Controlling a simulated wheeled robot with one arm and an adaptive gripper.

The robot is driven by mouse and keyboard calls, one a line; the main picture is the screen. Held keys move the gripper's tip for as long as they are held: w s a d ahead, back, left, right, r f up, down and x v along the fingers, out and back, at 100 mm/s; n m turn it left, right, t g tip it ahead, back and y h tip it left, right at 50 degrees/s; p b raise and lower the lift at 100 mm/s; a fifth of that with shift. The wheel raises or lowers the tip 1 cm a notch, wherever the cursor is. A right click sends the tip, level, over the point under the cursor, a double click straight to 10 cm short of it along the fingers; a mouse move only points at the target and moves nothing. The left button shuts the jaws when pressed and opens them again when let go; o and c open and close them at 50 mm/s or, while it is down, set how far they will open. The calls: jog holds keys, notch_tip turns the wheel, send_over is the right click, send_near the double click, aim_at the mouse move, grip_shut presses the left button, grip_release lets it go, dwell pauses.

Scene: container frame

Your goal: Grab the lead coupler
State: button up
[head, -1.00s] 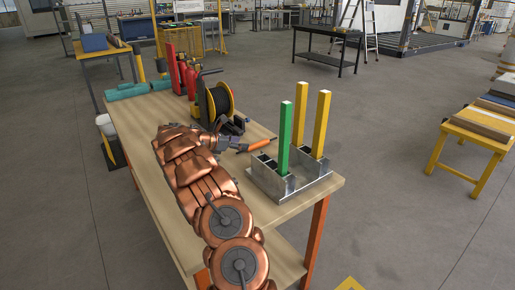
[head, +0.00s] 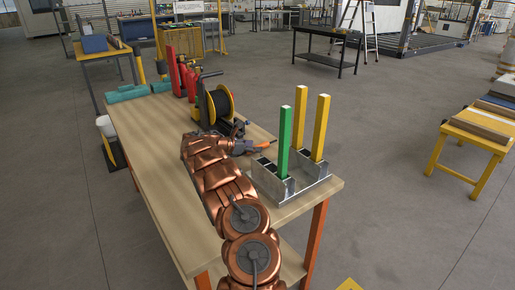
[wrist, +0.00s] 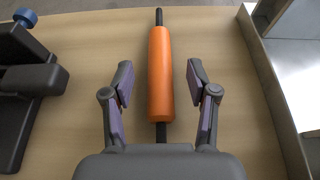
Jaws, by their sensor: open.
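The lead coupler is an orange cylinder (wrist: 160,72) with a thin dark rod out of each end. It lies on the wooden table top. In the head view its orange part (head: 265,142) shows small, left of the metal rack and partly hidden by my gripper. My gripper (wrist: 160,82) is open, with one finger on each side of the cylinder's near half and a gap on both sides. In the head view my gripper (head: 252,147) is at the coupler's left end.
A metal rack (head: 287,193) with green and yellow posts stands right of the coupler; its wall (wrist: 273,85) shows close by. A cable reel (head: 218,102) stands behind. A dark device (wrist: 28,95) lies left.

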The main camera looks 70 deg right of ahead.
jog(key=shift+s+d, duration=0.1)
jog(key=shift+d, duration=0.05)
grip_shut()
dwell(0.5)
